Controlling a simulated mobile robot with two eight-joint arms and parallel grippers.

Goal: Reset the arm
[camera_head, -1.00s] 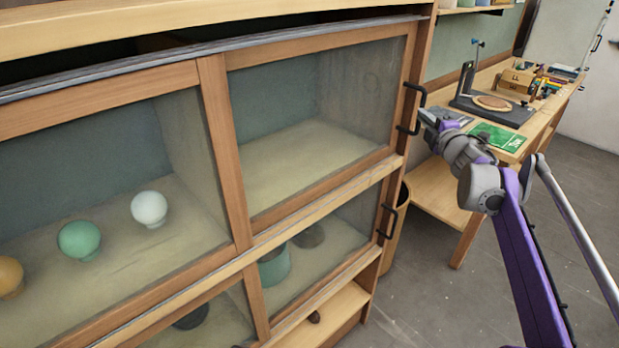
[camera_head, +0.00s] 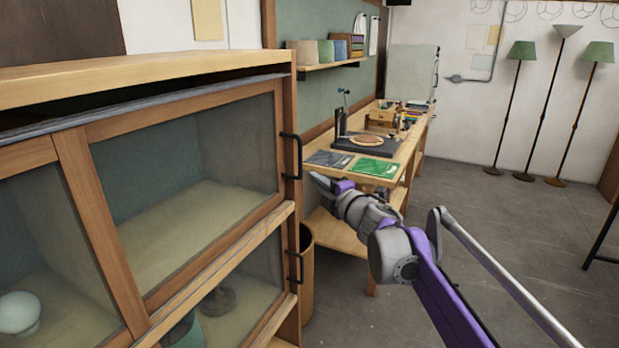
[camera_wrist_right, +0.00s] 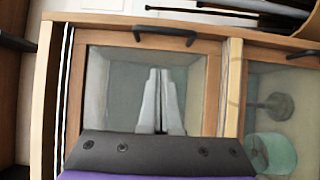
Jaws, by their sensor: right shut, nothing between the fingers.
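My right arm, purple and grey, reaches into the head view from the lower right. My right gripper (camera_head: 318,180) is close to the cabinet's right edge, near the black handle (camera_head: 291,156) of the upper glass door. In the right wrist view the two grey fingers of the right gripper (camera_wrist_right: 159,75) are together and hold nothing. They point at the upper door, with its black handle (camera_wrist_right: 164,36) beyond the fingertips. The doors of the cabinet (camera_head: 68,190) look closed. My left gripper is not in view.
A workbench (camera_head: 385,175) with a green mat (camera_head: 371,168) and tools stands behind the gripper. A bin (camera_head: 307,270) stands beside the cabinet. Floor lamps (camera_head: 520,105) stand by the far wall. The grey floor (camera_head: 490,240) to the right is open.

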